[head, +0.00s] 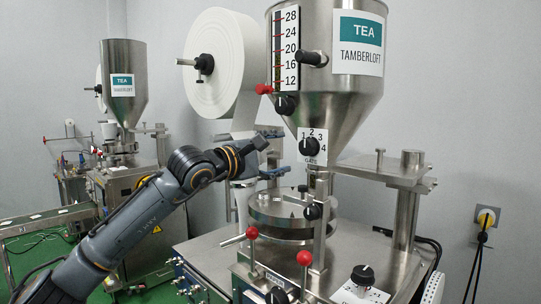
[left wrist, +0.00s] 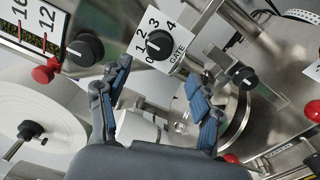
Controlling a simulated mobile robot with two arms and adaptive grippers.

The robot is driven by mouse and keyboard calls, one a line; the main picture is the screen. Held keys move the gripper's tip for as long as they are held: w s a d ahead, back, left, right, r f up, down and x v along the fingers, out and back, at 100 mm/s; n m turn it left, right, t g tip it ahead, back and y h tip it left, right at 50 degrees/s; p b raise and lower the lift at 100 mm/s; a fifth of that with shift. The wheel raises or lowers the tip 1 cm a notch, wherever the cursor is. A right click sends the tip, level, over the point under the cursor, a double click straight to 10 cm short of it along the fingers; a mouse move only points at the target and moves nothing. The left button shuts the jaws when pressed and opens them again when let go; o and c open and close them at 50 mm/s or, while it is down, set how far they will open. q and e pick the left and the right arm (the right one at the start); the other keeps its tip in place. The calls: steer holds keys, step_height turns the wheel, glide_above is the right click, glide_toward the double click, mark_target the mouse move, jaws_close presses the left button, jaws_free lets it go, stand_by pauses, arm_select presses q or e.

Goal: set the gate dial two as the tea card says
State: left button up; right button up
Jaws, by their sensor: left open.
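The gate dial (head: 309,147) is a black knob on a white numbered plate marked GATE, below the near steel hopper. It also shows in the left wrist view (left wrist: 159,43), ahead of the fingers; its pointer direction is too small to tell. The tea card (head: 359,42) on the hopper reads TEA TAMBERLOFT. My left gripper (head: 268,157) is left of the dial in the head view, open and apparently empty. In the left wrist view its two blue-padded fingers (left wrist: 158,74) are spread, with the dial beyond them, apart from it. My right gripper is not in view.
A level scale (head: 286,49) with a red knob and black knob is above the dial. A white paper roll (head: 222,62) is at left. Red-tipped levers (head: 304,258) and another dial (head: 362,275) are below. A second packer (head: 125,75) stands behind.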

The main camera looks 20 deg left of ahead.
arm_select(q)
steer(key=shift+v, duration=1.2)
steer(key=shift+d+f, duration=0.1)
